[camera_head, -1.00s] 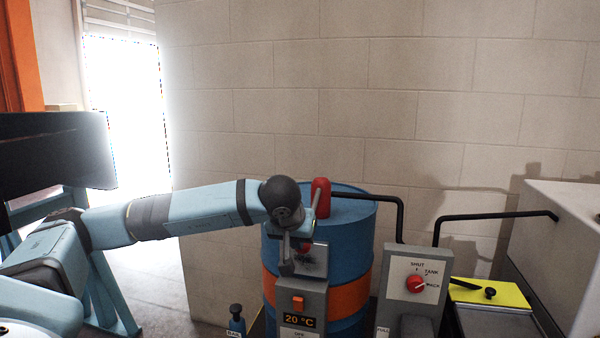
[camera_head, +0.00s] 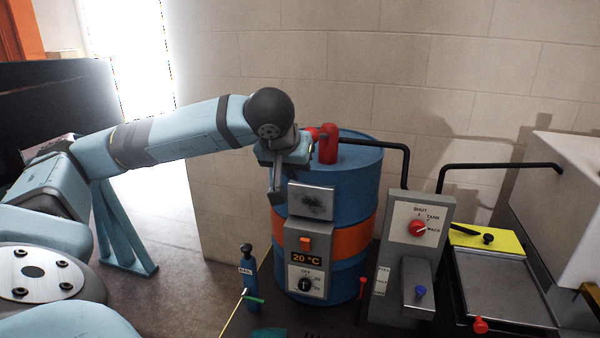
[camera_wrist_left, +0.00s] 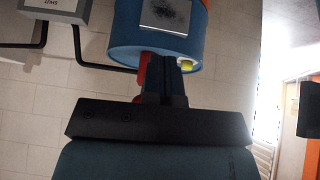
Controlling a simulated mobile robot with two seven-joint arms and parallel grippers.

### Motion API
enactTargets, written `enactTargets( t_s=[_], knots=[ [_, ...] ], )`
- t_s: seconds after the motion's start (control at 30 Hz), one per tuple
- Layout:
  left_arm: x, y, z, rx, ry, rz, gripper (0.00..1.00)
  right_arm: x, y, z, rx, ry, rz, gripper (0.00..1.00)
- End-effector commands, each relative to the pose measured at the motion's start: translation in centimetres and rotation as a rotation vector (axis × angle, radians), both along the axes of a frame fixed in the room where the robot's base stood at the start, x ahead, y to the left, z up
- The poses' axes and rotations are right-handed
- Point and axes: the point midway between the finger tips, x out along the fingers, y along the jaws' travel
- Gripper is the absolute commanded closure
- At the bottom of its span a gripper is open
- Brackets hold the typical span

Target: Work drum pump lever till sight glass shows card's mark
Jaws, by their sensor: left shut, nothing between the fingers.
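The blue drum (camera_head: 352,180) with an orange band stands against the wall. A red upright pump part (camera_head: 328,146) is on its lid, with a black pipe (camera_head: 385,145) running right. My left gripper (camera_head: 275,190) is shut and empty, pointing down at the drum's upper left side. Behind its wrist a red piece partly shows. In the left wrist view, my fingers (camera_wrist_left: 165,80) are closed in front of the drum (camera_wrist_left: 160,50), beside a red part (camera_wrist_left: 142,72). A labelled strip (camera_head: 381,280) is on the selector post; its level cannot be read. My right gripper is not in view.
The selector box (camera_head: 420,225) reads SHUT, TANK, PACK; its red knob (camera_head: 417,229) seems turned towards PACK. A heater box (camera_head: 307,262) reads 20 °C. A blue bottle-like item (camera_head: 247,270) stands left. A grey tray (camera_head: 500,285) and yellow plate (camera_head: 487,238) lie right.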

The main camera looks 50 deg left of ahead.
Motion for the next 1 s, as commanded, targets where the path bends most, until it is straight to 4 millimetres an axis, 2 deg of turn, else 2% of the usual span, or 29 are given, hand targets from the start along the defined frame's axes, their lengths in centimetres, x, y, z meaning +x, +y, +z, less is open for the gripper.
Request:
enactTargets(
  t_s=[0.1,0.3,1.0],
  knots=[
    [-1.3,-0.7,1.2,0.001,-0.003,-0.001,1.0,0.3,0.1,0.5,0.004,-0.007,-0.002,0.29],
    [-2.2,-1.2,2.0,0.001,-0.003,0.0,1.0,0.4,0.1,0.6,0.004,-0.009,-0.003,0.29],
    [-2.3,-1.2,2.1,0.001,-0.002,0.001,1.0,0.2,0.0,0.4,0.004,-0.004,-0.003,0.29]
  ],
)
